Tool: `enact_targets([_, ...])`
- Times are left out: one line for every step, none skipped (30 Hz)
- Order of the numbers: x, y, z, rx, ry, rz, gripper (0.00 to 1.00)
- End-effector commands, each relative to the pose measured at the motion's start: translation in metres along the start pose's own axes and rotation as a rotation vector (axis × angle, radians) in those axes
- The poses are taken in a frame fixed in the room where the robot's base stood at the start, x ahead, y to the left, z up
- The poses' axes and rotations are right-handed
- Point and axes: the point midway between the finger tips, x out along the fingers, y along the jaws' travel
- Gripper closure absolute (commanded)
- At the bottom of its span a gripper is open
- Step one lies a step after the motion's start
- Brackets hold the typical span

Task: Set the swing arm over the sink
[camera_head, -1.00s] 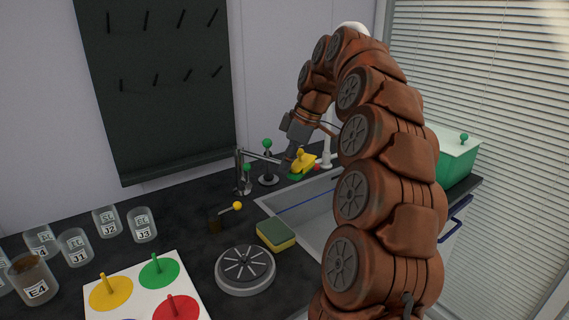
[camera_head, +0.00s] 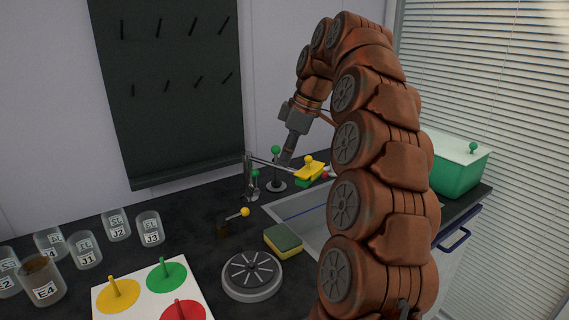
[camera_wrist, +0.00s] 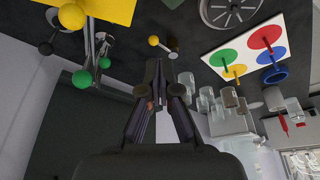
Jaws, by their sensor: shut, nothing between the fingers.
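The swing arm (camera_head: 272,164) is a thin metal bar on an upright post (camera_head: 249,178) at the sink's back left corner. Its far end reaches right, to a yellow piece with a round knob (camera_head: 309,167) and a green part under it, by the sink's back rim. I cannot tell whether that end is over the basin. The sink (camera_head: 300,212) is partly hidden by my arm. My gripper (camera_head: 285,160) points down near the bar, shut and empty; contact is unclear. In the wrist view my gripper (camera_wrist: 161,66) has its fingertips together, with the yellow piece (camera_wrist: 110,8) at upper left.
Green-knobbed levers (camera_head: 276,165) stand close by the post. A yellow-knobbed lever (camera_head: 244,212), a sponge (camera_head: 283,240) and a round grey disc (camera_head: 251,274) are on the dark counter. Several labelled jars (camera_head: 85,250) stand left. A green bin (camera_head: 458,170) is at right.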

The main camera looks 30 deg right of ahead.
Motion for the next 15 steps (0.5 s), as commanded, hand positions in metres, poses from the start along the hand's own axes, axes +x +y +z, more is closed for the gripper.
enact_targets([-0.003,0.002,-0.001,0.0,0.0,0.002,1.0])
enact_targets([-0.005,0.003,-0.002,0.0,0.0,0.001,1.0])
enact_targets([-0.01,0.003,-0.003,0.0,-0.001,0.0,1.0])
enact_targets([-0.015,0.004,-0.004,0.0,-0.001,-0.001,1.0])
enact_targets([-0.018,0.005,-0.005,0.0,-0.001,-0.002,1.0])
enact_targets([-0.021,0.006,-0.005,0.0,-0.001,-0.002,1.0])
enact_targets([-0.024,0.007,-0.006,0.0,-0.002,-0.002,1.0])
enact_targets([-0.027,0.008,-0.006,0.001,-0.002,-0.002,1.0])
enact_targets([-0.03,0.009,-0.007,0.001,-0.002,-0.001,1.0])
enact_targets([-0.033,0.01,-0.007,0.001,-0.002,-0.002,1.0])
enact_targets([-0.036,0.011,-0.008,0.001,-0.002,-0.001,1.0])
enact_targets([-0.039,0.011,-0.009,0.0,-0.002,-0.001,1.0])
enact_targets([-0.042,0.012,-0.009,0.0,-0.002,-0.001,1.0])
enact_targets([-0.044,0.013,-0.01,0.0,-0.001,-0.001,1.0])
enact_targets([-0.047,0.014,-0.01,0.0,-0.001,-0.001,1.0])
